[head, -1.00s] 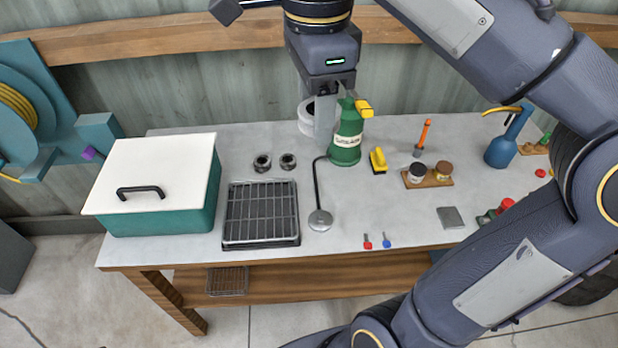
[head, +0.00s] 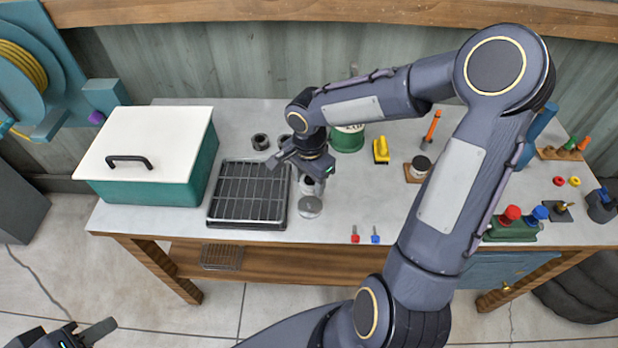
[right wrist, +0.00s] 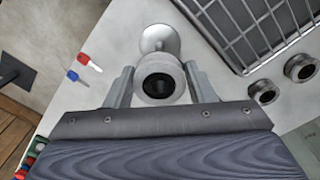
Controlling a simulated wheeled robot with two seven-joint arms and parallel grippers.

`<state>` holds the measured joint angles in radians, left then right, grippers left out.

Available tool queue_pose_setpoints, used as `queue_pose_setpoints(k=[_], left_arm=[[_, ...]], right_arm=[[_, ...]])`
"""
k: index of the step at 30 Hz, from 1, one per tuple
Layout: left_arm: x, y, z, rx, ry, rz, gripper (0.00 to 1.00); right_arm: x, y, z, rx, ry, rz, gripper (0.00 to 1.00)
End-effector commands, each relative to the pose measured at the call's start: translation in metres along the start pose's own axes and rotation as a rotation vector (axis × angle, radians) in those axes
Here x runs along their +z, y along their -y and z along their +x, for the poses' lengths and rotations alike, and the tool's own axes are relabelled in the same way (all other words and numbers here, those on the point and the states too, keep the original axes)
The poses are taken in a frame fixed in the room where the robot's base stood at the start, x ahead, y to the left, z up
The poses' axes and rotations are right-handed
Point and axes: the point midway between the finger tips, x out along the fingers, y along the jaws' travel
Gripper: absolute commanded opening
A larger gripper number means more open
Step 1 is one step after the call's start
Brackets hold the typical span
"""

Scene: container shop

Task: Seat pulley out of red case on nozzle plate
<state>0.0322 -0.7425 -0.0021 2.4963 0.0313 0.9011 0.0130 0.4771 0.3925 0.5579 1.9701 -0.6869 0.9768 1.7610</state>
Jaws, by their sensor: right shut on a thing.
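My right gripper (head: 312,180) is shut on a grey ring-shaped pulley (right wrist: 153,88), which has a dark centre hole facing the right wrist camera. In the head view the arm partly hides the pulley (head: 308,187). A round silver disc (head: 310,207) lies on the workbench just in front of the gripper; it also shows beyond the pulley in the right wrist view (right wrist: 160,38). I cannot tell whether it is the nozzle plate, or whether the pulley touches it. No red case can be made out. My left gripper (head: 65,335) is at the lower left edge, open and empty, partly cut off.
A black wire rack (head: 248,192) stands left of the disc. Further left is a teal box with a white lid (head: 150,140). Dark ring parts (head: 260,141) lie behind the rack. Red and blue keys (head: 375,236) lie near the front edge.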

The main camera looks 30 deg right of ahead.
Motion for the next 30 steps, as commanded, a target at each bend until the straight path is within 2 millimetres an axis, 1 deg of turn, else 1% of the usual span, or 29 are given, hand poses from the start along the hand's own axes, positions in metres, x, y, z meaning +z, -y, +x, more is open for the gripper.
queue_pose_setpoints(k=[12, 18, 24, 30], left_arm=[[0.011, 0.010, 0.022, 0.000, 0.000, 0.000, 0.36], [0.015, 0.013, 0.029, 0.000, 0.000, 0.000, 0.36], [0.016, 0.014, 0.031, 0.000, 0.000, 0.000, 0.36], [0.016, 0.014, 0.031, 0.000, 0.000, 0.000, 0.36]], right_arm=[[0.000, 0.000, 0.044, 0.000, 0.001, 0.000, 0.20], [0.000, 0.000, 0.060, 0.000, 0.000, 0.001, 0.20], [0.000, 0.000, 0.066, -0.001, -0.001, 0.002, 0.20], [0.000, 0.001, 0.066, -0.001, -0.001, 0.002, 0.20]])
